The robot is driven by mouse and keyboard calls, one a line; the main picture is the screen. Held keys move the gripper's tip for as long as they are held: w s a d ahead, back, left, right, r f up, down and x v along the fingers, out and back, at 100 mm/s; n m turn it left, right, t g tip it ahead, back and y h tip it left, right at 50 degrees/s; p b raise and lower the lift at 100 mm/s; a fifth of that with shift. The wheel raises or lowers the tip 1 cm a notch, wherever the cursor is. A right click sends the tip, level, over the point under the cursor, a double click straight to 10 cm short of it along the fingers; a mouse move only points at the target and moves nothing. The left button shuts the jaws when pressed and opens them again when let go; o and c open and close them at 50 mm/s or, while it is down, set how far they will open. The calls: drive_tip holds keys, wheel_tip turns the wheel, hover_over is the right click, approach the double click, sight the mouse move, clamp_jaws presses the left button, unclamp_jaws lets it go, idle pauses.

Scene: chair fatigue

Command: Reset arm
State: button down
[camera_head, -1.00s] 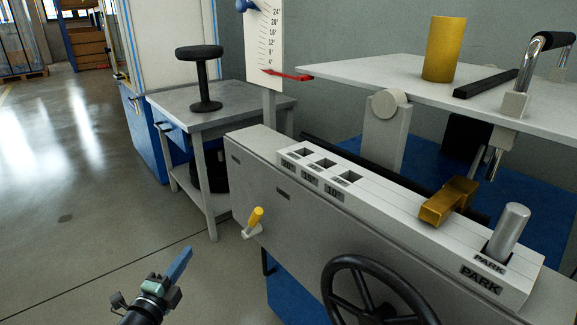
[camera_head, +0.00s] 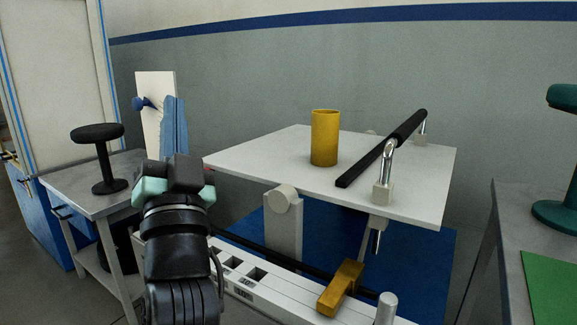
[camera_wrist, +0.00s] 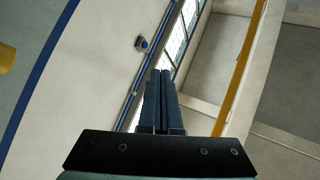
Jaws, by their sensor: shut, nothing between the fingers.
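My gripper (camera_head: 173,125) is raised at the left of the head view, its blue fingers pointing up and shut together with nothing between them. It covers part of the white scale board (camera_head: 148,88) behind it. In the wrist view the shut fingers (camera_wrist: 161,88) point toward the upper wall, windows and ceiling. My gripper appears apart from the surrounding objects, though its exact depth is hard to tell.
A white tilted plate (camera_head: 260,155) carries a yellow cylinder (camera_head: 325,138) and a black bar (camera_head: 375,150). A brass block (camera_head: 341,288) sits on the slotted rail below. A black stool-shaped piece (camera_head: 103,165) stands on the left table. A right table (camera_head: 500,225) holds a green piece (camera_head: 560,215).

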drive_tip(key=s+d+r+n+t+h+p, duration=0.25)
drive_tip(key=s+d+r+h+p, duration=0.4)
drive_tip(key=s+d+r, duration=1)
wheel_tip(320, 180, up, 36)
drive_tip(key=a+p, duration=0.2)
drive_tip(key=p, duration=3.3)
drive_tip(key=shift+s+h, duration=0.35)
drive_tip(key=shift+s, duration=0.05)
drive_tip(key=c, duration=1.5)
unclamp_jaws()
drive_tip(key=shift+f+n, duration=0.1)
drive_tip(key=shift+n, duration=0.15)
drive_tip(key=shift+c, duration=0.2)
